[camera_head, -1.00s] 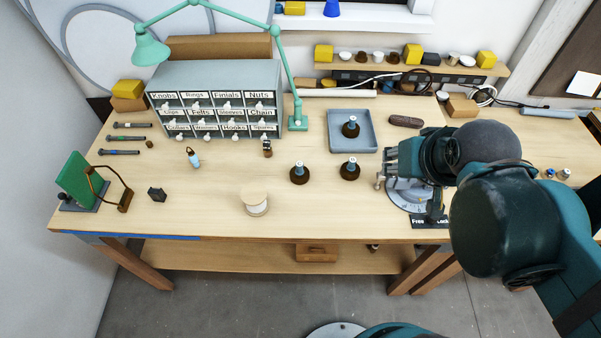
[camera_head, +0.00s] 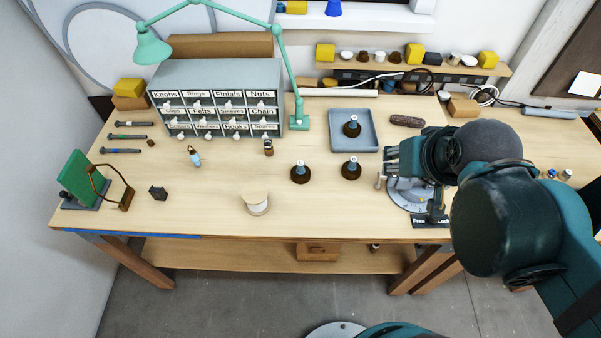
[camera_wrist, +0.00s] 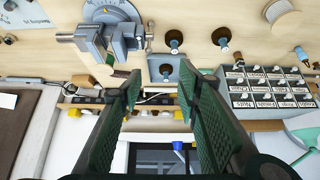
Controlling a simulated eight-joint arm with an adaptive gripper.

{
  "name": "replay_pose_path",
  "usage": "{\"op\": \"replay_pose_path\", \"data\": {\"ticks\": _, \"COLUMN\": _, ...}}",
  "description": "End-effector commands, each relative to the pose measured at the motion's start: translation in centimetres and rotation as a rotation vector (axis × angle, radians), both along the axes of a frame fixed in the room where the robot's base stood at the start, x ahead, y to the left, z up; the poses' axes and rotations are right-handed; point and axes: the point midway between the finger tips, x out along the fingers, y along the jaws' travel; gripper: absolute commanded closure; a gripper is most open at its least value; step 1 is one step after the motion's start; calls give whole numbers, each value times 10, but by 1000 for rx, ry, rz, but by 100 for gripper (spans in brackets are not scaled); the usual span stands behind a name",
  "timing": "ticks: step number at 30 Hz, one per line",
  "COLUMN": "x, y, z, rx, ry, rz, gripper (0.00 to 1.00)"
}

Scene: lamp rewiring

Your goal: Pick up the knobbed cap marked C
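Three dark brown knobbed caps with pale blue-and-white tops stand upright. One cap (camera_head: 300,174) is on the open bench, a second cap (camera_head: 351,170) stands to its right, and a third cap (camera_head: 352,128) is in the blue-grey tray (camera_head: 371,146). Their marks are too small to read, so I cannot tell which is C. The wrist view also shows the caps (camera_wrist: 220,38), (camera_wrist: 174,44) and (camera_wrist: 165,73). My gripper (camera_head: 391,161) is right of the caps and apart from them. In the wrist view my gripper (camera_wrist: 157,90) has its fingers wide apart with nothing between them.
A grey vise (camera_wrist: 108,40) on a round base stands close to my gripper. A labelled drawer cabinet (camera_head: 218,112) and a green lamp (camera_head: 298,122) stand at the back. A spool (camera_head: 255,204) is near the front edge. The bench between spool and caps is clear.

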Motion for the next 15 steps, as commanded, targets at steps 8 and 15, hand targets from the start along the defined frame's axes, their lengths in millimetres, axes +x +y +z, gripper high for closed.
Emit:
{"op": "replay_pose_path", "data": {"ticks": 8, "x": 11, "y": 7, "z": 1, "rx": 45, "ry": 25, "rz": -49, "gripper": 67}}
{"op": "replay_pose_path", "data": {"ticks": 15, "x": 31, "y": 20, "z": 1, "rx": 130, "ry": 76, "rz": -154, "gripper": 67}}
